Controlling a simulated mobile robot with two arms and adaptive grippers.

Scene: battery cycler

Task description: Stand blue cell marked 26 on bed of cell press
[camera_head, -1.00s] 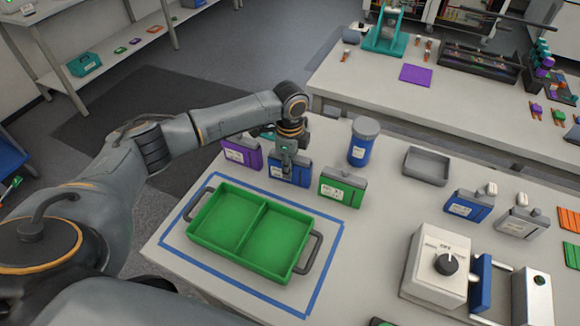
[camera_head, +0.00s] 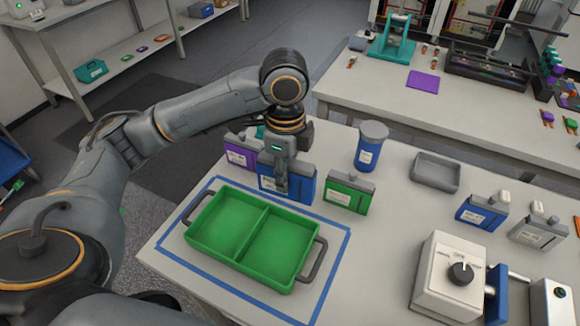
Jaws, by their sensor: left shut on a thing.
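My left gripper (camera_head: 281,180) is shut on a blue cell (camera_head: 305,187) behind the green tray and holds it upright. The gripper fingers cover part of its label, and its number is too small to read. Another blue cell (camera_head: 482,212) stands at the right; its number is not readable either. A white unit with a black dial (camera_head: 450,278) and a blue plate (camera_head: 496,293) beside it stands at the front right, and may be the cell press. A teal stand (camera_head: 391,40) is on the back table. My right gripper is not in view.
A purple cell (camera_head: 238,154) and a green cell (camera_head: 348,190) stand close on either side of the held cell. A green two-part tray (camera_head: 222,252) lies inside blue tape in front. A blue canister (camera_head: 370,146), a grey tray (camera_head: 434,170) and a grey cell (camera_head: 538,229) are to the right.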

